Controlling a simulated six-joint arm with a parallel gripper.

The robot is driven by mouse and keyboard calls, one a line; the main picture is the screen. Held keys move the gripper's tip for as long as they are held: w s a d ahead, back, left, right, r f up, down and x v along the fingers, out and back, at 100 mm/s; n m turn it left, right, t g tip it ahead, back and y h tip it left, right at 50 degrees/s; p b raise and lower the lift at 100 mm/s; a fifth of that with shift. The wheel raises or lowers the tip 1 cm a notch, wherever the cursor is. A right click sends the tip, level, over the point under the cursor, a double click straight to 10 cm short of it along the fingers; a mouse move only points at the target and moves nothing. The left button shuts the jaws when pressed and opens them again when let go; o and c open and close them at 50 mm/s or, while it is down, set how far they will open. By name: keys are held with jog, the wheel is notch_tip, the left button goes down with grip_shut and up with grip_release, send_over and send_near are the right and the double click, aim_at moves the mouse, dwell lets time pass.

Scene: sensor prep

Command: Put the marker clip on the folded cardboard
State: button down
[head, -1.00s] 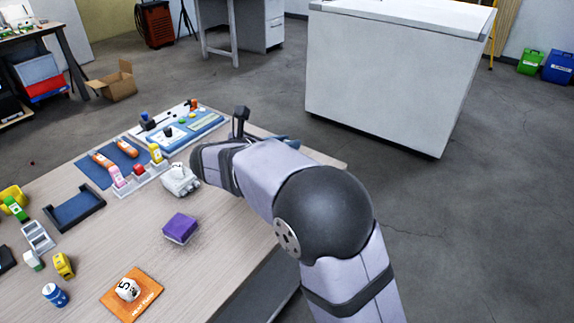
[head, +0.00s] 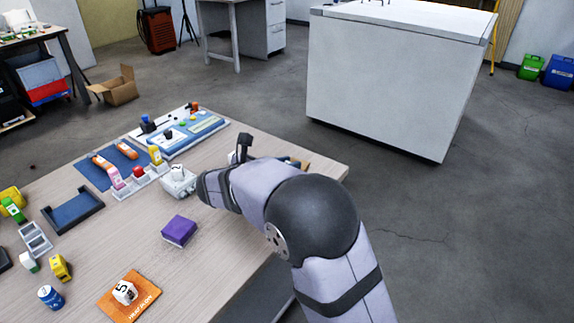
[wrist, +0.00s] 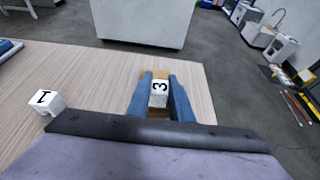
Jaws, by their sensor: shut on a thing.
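A white marker clip with a black 3 (wrist: 159,93) is between the two blue fingers of my gripper (wrist: 160,78) in the wrist view. The fingers are shut on it. The tan folded cardboard (wrist: 160,72) shows just past and below the clip; I cannot tell whether the clip touches it. In the head view, a small tan part of the cardboard (head: 305,163) shows behind my arm, and my arm hides the held clip and most of the gripper.
A white clip marked 1 (wrist: 45,102) stands left of my gripper. A purple block (head: 179,230) and an orange mat (head: 150,300) bearing a clip marked 5 (head: 125,291) lie nearer. The table's right edge is close to the cardboard.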

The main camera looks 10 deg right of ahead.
jog(key=shift+f, duration=0.15)
jog(key=c, duration=1.6)
grip_release()
jog(key=shift+r, duration=0.3)
jog(key=p+v, duration=0.1)
jog(key=v, duration=1.1)
